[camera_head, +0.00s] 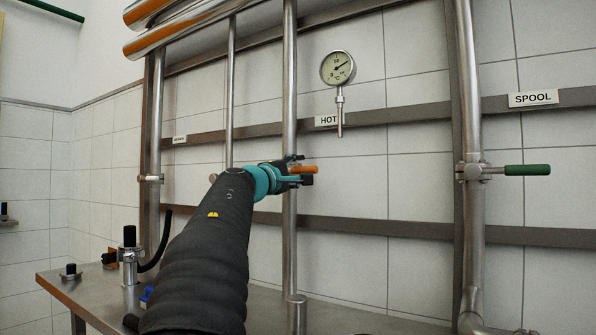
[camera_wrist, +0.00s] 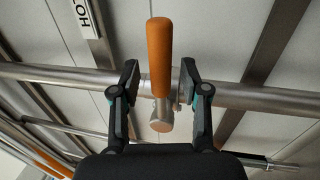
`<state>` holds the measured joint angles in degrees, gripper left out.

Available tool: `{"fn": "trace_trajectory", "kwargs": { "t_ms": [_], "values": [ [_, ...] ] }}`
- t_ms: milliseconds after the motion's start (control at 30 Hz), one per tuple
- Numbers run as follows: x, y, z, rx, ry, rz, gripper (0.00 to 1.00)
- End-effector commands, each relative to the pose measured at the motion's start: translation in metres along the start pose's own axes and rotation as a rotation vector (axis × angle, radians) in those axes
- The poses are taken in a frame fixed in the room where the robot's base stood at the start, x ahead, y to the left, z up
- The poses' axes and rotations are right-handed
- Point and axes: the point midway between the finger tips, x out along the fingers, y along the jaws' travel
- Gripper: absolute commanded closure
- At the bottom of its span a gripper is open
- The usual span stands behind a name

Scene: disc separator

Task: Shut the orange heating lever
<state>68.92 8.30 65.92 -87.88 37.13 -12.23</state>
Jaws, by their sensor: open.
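The orange lever (camera_head: 304,169) sticks out sideways to the right from the vertical pipe by the HOT label in the head view. In the wrist view the orange lever (camera_wrist: 159,52) lies crosswise to the metal pipe (camera_wrist: 240,95), with its valve stem below it. My gripper (camera_head: 295,172) is at the lever, partly hiding the valve in the head view. In the wrist view my gripper (camera_wrist: 159,76) is open, one finger on each side of the lever's lower part, with gaps on both sides.
A round gauge (camera_head: 338,68) hangs above right of the lever, beside the HOT label (camera_head: 326,120). A green lever (camera_head: 527,170) is on the right pipe under the SPOOL label (camera_head: 533,98). A metal table (camera_head: 85,290) stands below. Horizontal rails cross the tiled wall.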

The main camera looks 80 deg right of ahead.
Motion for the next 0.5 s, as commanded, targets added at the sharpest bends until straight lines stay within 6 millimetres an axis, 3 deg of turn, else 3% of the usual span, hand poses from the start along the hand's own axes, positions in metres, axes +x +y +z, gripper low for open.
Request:
{"fn": "trace_trajectory", "kwargs": {
  "t_ms": [500],
  "values": [
    [-0.090,0.001,0.000,0.000,0.003,0.001,0.55]
  ]
}}
